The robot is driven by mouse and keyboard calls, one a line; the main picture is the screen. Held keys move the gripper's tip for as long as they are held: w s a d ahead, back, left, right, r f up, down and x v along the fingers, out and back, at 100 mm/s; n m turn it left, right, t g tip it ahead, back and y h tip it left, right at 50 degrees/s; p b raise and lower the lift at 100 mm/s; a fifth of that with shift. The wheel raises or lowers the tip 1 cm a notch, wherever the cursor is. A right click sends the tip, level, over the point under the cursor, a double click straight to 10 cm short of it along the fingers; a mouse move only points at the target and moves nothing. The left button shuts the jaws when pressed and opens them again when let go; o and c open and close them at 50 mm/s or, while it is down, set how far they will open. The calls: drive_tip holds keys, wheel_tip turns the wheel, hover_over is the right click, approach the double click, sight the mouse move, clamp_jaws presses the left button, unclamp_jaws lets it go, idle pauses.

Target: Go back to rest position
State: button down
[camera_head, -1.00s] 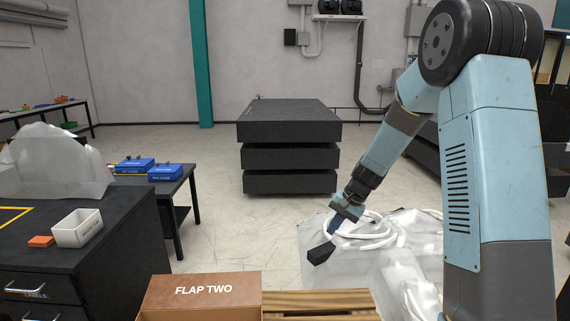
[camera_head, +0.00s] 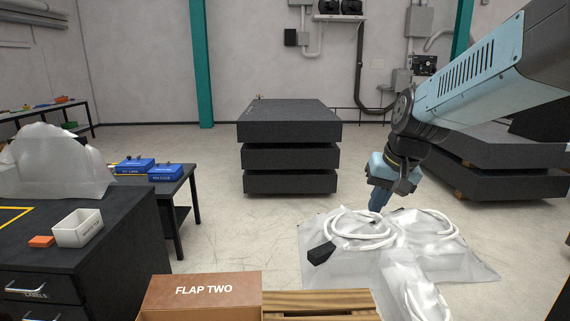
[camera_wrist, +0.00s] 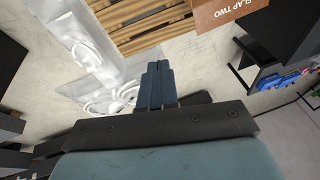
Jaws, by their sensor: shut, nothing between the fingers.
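My gripper (camera_head: 378,202) is at the right of the head view, pointing down above the clear plastic sheet with the coiled white hose. In the wrist view my gripper (camera_wrist: 158,66) shows its blue fingers together, with nothing between them. My arm comes in from the upper right of the head view.
A plastic sheet (camera_head: 470,268) with a white hose (camera_head: 350,240) lies on the floor. A wooden pallet (camera_head: 320,300) and a box marked FLAP TWO (camera_head: 205,291) are in front. Stacked granite slabs (camera_head: 290,130) stand mid-floor. A dark bench (camera_head: 120,225) is at left.

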drive_tip(key=s+d+r+t+h, duration=0.1)
drive_tip(key=s, duration=0.5)
drive_tip(key=s+d+r+n+t+h, duration=0.1)
drive_tip(key=s+d+r, duration=0.1)
drive_tip(key=s, duration=0.5)
drive_tip(key=shift+d+r, duration=0.15)
drive_tip(key=shift+d, duration=0.15)
